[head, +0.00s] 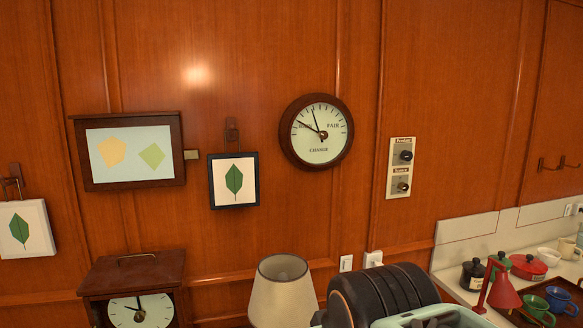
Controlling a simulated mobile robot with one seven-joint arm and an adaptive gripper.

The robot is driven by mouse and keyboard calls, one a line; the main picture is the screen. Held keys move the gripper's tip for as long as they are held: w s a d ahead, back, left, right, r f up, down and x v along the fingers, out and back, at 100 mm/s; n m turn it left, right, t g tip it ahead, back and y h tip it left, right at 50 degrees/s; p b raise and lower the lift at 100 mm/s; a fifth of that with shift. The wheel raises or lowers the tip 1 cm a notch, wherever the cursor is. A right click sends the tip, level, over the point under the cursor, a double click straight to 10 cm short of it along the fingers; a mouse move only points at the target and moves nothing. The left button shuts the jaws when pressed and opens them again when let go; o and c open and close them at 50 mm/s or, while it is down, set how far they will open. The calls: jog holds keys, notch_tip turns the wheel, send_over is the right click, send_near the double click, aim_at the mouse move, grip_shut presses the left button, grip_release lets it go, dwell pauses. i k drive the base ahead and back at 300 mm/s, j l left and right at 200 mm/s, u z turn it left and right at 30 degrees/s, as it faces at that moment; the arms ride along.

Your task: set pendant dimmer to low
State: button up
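A pale dimmer plate (392,182) is fixed to the wood wall, right of the round dial. It carries two dark knobs, one above the other, each under a small label. The upper label seems to read "Pendant", so the upper knob (406,156) is the pendant dimmer. The lower knob (403,187) has a label too small to read surely. The exact pointer settings of both knobs are too small to tell. Part of my arm shows at the bottom, below the plate and apart from it. My gripper's fingers are not in view.
A lampshade (282,293) and a wooden clock (138,280) stand at the bottom left. Light switches (346,263) are on the wall below the dial (316,132). A counter at right holds a red lamp (502,290), pots and mugs. The wall around the plate is clear.

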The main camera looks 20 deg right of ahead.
aim_at(406, 155)
jog(key=i+l, duration=0.1)
jog(key=l, duration=0.85)
jog(key=i+l+u, duration=0.1)
jog(key=l, duration=0.35)
jog(key=i, duration=0.05)
